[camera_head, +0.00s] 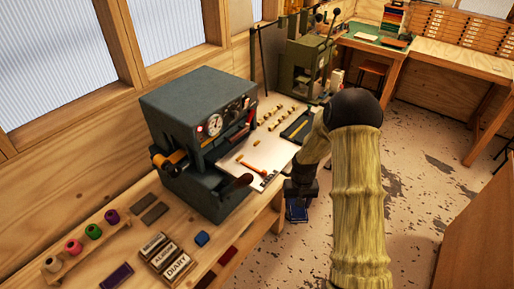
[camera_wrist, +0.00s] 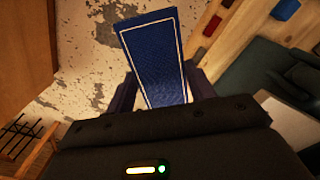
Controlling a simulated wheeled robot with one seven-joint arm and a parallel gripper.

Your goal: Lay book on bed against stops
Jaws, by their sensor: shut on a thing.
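A blue book (camera_wrist: 155,58) with a pale border line is held between the fingers of my gripper (camera_wrist: 162,92). In the head view the blue book (camera_head: 296,213) hangs below my gripper (camera_head: 300,190), beside the bench's front edge and over the floor. The pale flat bed (camera_head: 280,152) of the dark green press (camera_head: 196,120) lies to the left of my gripper, apart from the book. An orange-handled piece (camera_head: 252,167) and small dark marks lie on the bed. I cannot clearly make out the stops.
Several brass pieces (camera_head: 275,125) lie behind the bed. Left along the bench (camera_head: 135,215) are coloured foil rolls (camera_head: 73,246), lettered blocks (camera_head: 168,258), a small blue block (camera_head: 202,239) and dark red pieces (camera_head: 228,256). A green machine (camera_head: 303,65) stands farther back. The floor (camera_head: 425,190) is open.

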